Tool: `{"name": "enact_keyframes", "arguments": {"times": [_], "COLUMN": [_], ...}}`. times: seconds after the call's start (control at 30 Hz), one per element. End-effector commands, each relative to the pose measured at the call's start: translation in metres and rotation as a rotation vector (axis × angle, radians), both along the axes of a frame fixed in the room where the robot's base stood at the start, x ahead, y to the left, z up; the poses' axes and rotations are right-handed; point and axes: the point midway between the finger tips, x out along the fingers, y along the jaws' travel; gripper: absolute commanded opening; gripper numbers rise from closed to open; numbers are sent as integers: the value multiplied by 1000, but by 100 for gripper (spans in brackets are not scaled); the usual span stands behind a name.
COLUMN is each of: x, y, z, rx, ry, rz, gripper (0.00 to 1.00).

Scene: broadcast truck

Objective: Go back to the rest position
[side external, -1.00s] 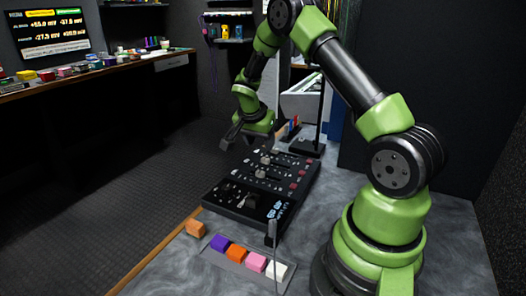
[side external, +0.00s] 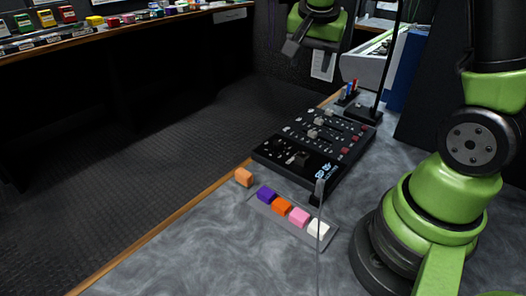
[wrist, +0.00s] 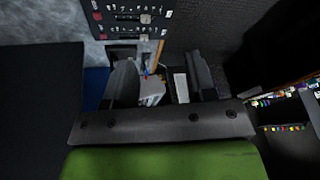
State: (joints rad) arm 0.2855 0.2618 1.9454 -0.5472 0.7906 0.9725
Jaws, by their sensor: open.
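My gripper (side external: 308,52) hangs in the air at the upper middle of the side view, past the far end of the control panel and well above the table. In the wrist view my gripper (wrist: 161,80) shows two dark fingers spread apart with nothing held between them. The black control panel (side external: 290,160), with knobs and red buttons, lies flat on the table, apart from the gripper. It also shows at the top of the wrist view (wrist: 130,30).
A flat tray (side external: 262,212) holds purple, orange, pink and white blocks. A thin upright stalk (side external: 319,225) rises beside it. Pens (side external: 349,93) stand behind the panel. A shelf (side external: 150,17) with small items runs along the back left.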

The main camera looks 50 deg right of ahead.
Motion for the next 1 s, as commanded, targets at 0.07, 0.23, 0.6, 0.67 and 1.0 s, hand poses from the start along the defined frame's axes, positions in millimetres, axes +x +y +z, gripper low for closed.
{"name": "enact_keyframes", "arguments": {"times": [0.07,0.23,0.6,0.67,1.0], "x": [-16,-59,-139,-144,-148], "y": [26,76,143,147,150], "z": [25,59,76,75,75], "rx": [16,49,66,65,63], "ry": [-42,-129,-321,-335,-345], "rz": [113,375,844,874,901], "gripper": [51,51,51,51,51]}}
